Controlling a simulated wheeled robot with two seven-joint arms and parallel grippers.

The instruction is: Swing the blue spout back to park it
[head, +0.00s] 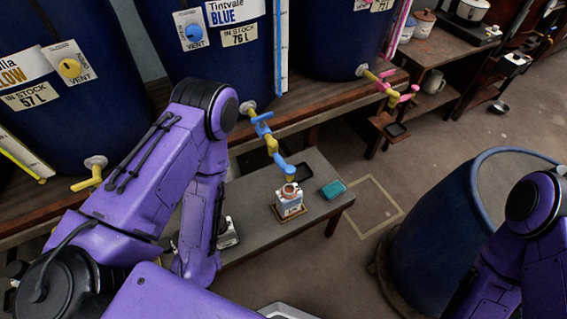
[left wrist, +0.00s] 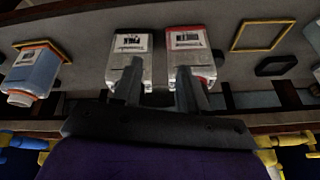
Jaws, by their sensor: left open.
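The blue spout (head: 272,140) is a jointed yellow pipe with a blue handle and blue nozzle, on the middle vat (head: 215,60). It is swung out over the low bench, its nozzle above a white container (head: 290,203) with an orange-brown neck. In the left wrist view, my left gripper (left wrist: 160,90) is open, its fingers in front of two pale labelled tins (left wrist: 130,62). I cannot tell whether it touches them. In the head view my left arm hides that gripper. My right arm shows at the right edge, its gripper out of view.
A teal item (head: 333,189) and a black tray (head: 293,170) lie on the bench (head: 325,208). A spout with pink parts (head: 388,88) sticks out at the right vat. A large blue drum (head: 440,225) stands on the right. The floor beyond the bench has a yellow outline (head: 376,205).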

